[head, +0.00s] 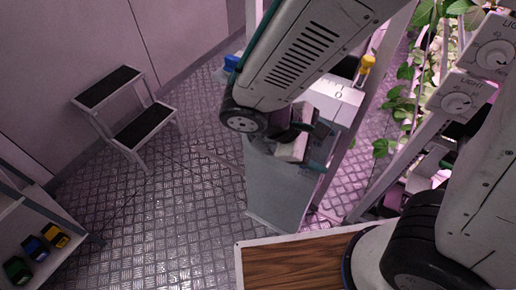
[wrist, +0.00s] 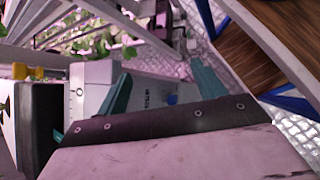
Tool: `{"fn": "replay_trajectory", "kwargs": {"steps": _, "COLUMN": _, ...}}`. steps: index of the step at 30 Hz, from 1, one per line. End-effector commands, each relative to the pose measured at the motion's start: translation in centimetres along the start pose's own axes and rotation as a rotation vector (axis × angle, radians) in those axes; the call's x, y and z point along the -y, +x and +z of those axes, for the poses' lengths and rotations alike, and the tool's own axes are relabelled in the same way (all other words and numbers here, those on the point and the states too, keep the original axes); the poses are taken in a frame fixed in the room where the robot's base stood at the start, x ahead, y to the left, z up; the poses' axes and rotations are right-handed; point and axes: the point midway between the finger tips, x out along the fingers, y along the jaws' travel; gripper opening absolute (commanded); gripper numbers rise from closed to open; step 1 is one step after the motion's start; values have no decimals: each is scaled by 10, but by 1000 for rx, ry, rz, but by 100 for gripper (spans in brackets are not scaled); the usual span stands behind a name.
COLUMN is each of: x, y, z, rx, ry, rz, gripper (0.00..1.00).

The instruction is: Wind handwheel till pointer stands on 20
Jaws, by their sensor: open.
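A white box (head: 338,101) with small dark marks on its face stands on a grey cabinet beyond my gripper in the head view. In the wrist view the white box (wrist: 92,88) shows a "0" and short scale marks. I cannot make out a pointer or its reading. The handwheel is not clearly visible; my arm and gripper cover part of the area beside the box. My gripper (head: 300,143) is close in front of the box in the head view. In the wrist view its teal fingers (wrist: 160,75) are apart, with nothing visibly held between them.
A yellow valve handle (head: 367,65) and a blue one (head: 232,62) are near the box. LIGHT dial boxes (head: 458,99) and leafy plants (head: 398,105) are at right. A step stool (head: 140,125) stands at left, a shelf (head: 50,215) at lower left. The floor between is clear.

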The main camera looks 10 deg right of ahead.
Motion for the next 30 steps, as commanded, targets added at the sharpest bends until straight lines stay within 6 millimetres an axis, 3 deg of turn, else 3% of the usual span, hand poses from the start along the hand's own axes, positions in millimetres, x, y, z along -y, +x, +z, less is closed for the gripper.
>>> {"fn": "replay_trajectory", "kwargs": {"steps": 8, "x": 20, "y": 7, "z": -95, "rx": 59, "ry": -352, "rz": 532, "gripper": 69}}
{"fn": "replay_trajectory", "kwargs": {"steps": 16, "x": 48, "y": -2, "z": -188, "rx": -90, "ry": -573, "rz": 950, "gripper": 69}}
{"fn": "replay_trajectory", "kwargs": {"steps": 22, "x": 47, "y": -12, "z": -213, "rx": -195, "ry": -566, "rz": 1030, "gripper": 69}}
{"fn": "replay_trajectory", "kwargs": {"steps": 30, "x": 18, "y": 8, "z": -228, "rx": -198, "ry": -557, "rz": 1027, "gripper": 69}}
